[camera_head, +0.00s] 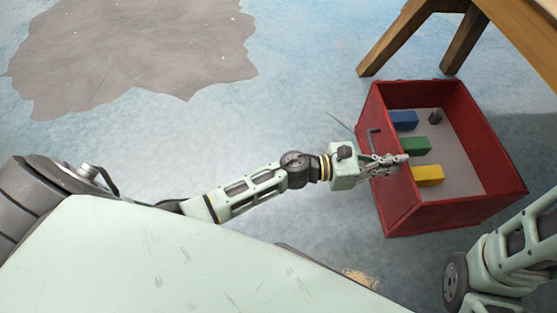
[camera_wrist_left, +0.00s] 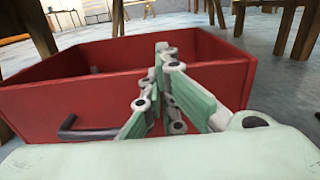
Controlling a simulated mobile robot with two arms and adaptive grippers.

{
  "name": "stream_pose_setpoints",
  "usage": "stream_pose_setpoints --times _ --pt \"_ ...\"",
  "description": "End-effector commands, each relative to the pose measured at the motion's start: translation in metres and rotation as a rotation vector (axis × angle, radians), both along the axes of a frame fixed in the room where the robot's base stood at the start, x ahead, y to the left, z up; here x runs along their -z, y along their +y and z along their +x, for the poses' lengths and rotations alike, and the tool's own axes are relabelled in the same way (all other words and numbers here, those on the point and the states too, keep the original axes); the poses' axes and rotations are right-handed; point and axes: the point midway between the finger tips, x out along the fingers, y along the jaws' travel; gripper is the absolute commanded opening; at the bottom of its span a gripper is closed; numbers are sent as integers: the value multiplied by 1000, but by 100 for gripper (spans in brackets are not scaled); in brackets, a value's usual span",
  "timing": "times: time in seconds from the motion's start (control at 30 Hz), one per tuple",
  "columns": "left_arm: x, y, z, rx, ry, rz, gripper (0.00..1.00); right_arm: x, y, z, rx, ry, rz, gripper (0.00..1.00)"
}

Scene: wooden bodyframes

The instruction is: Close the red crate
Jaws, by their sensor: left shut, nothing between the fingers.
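The red crate (camera_head: 455,215) stands on the floor at the right in the head view, with its top open. Inside it lie a blue block (camera_head: 404,120), a green block (camera_head: 414,145), a yellow block (camera_head: 428,176) and a small dark object (camera_head: 435,117). A dark handle (camera_head: 374,142) is on its left side. My left gripper (camera_head: 403,158) is shut and empty, at the crate's left wall by the handle. In the left wrist view the gripper (camera_wrist_left: 162,48) is in front of the red wall (camera_wrist_left: 40,110), right of the handle (camera_wrist_left: 85,132). Contact cannot be told. My right gripper is out of view.
A wooden table (camera_head: 525,35) with legs stands behind and right of the crate. A brown patch (camera_head: 140,50) lies on the blue floor at the upper left. The floor left of the crate is mostly clear.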

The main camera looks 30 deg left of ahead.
Motion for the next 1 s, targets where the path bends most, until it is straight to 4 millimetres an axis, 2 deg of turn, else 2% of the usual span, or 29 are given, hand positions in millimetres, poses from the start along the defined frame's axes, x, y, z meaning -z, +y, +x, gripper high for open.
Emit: stream_pose_setpoints --times 0.03,0.2,0.4,0.6,1.0 --pt "2 -12 8 1 -2 -2 0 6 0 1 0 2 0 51" --pt "2 -40 28 0 -1 -2 0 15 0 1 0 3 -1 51" --pt "2 -62 43 -1 0 0 0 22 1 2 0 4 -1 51" --pt "1 -72 49 -1 2 0 0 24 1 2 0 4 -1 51" --pt "-1 -75 52 -5 -1 0 0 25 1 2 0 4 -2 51"
